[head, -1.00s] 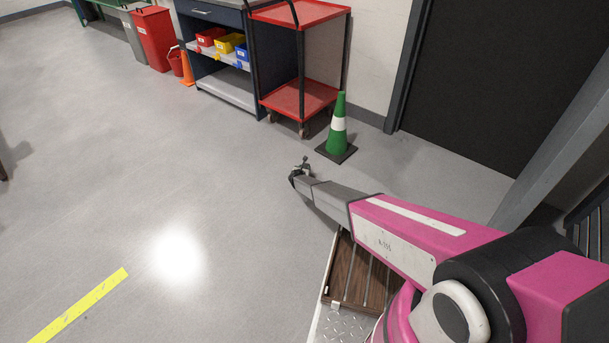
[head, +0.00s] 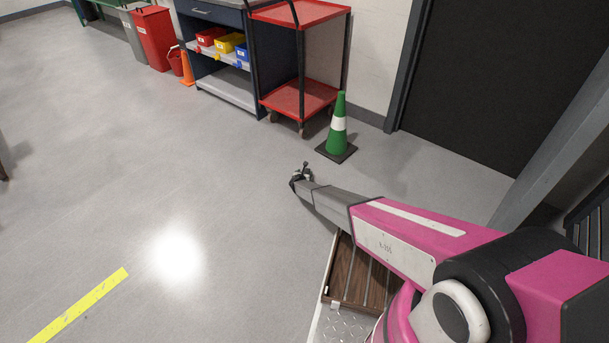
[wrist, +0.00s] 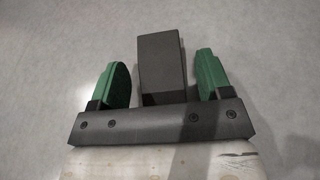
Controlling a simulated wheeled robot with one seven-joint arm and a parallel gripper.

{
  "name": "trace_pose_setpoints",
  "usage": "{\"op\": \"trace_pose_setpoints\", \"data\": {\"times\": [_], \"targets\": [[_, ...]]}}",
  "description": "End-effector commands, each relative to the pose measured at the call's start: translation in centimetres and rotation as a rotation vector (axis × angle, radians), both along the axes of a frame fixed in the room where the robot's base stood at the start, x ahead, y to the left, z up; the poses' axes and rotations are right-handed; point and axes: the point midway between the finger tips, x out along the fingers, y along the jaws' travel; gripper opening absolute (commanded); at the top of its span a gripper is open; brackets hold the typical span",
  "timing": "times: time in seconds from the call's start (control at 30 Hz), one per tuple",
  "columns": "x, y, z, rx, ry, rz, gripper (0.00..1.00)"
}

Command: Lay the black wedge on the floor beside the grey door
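The black wedge (wrist: 162,65) shows in the wrist view as a dark block between the two green fingers of my gripper (wrist: 163,80). A narrow strip of floor shows on each side of it, so the fingers look open and apart from it. Its near end is hidden behind the dark palm bar. I cannot tell whether it rests on the floor. In the head view my gripper (head: 301,175) is over the floor left of the green cone; the wedge cannot be made out there. The dark grey door (head: 490,85) stands at the upper right, well away from my gripper.
A green cone (head: 338,128) stands near my gripper, before a red trolley (head: 300,97). A shelf unit (head: 222,88) with coloured bins, an orange cone (head: 187,68) and a red bin (head: 153,38) line the wall. Floor to the left is clear, with a yellow strip (head: 78,305).

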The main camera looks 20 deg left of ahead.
Motion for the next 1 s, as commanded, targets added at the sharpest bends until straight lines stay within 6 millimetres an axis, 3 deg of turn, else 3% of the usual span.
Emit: {"op": "trace_pose_setpoints", "data": {"times": [0.3,0.43,1.0], "targets": [[0.0,0.0,0.4,0.000,0.000,0.000,0.72],[-1.1,0.0,0.8,-0.001,0.000,0.001,0.72],[-10.3,-0.1,4.7,-0.001,0.000,0.001,0.72]]}}
